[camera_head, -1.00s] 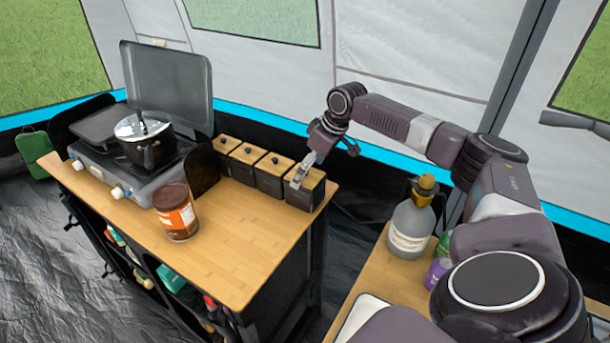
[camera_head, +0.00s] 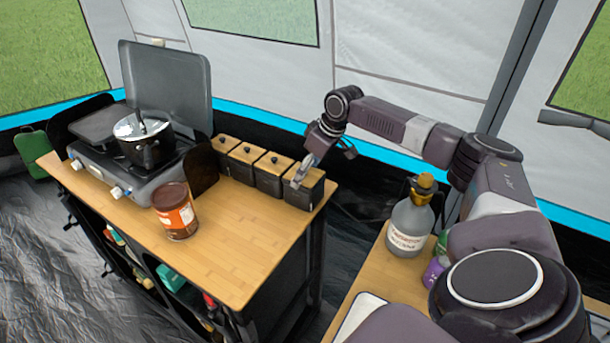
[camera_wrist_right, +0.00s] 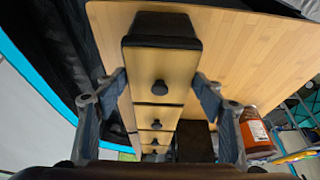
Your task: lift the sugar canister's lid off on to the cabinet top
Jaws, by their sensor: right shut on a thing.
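Black canisters with light wooden lids and dark knobs stand in a row along the back edge of the cabinet top (camera_head: 215,255). The canister at the right end (camera_head: 298,196) has my right gripper (camera_head: 304,174) at its lid (camera_head: 314,178). In the right wrist view, that gripper's fingers (camera_wrist_right: 158,79) are on opposite sides of the wooden lid (camera_wrist_right: 180,68), shut on it, with the knob between them. The lid appears level on the canister; I cannot see a gap below it. No label on the canister is readable. My left gripper is not in view.
A brown and orange can (camera_head: 176,212) stands on the cabinet top, left of a wide clear area. A stove with a pot (camera_head: 146,148) is at the left end. A grey bottle (camera_head: 409,228) stands on another surface at the right.

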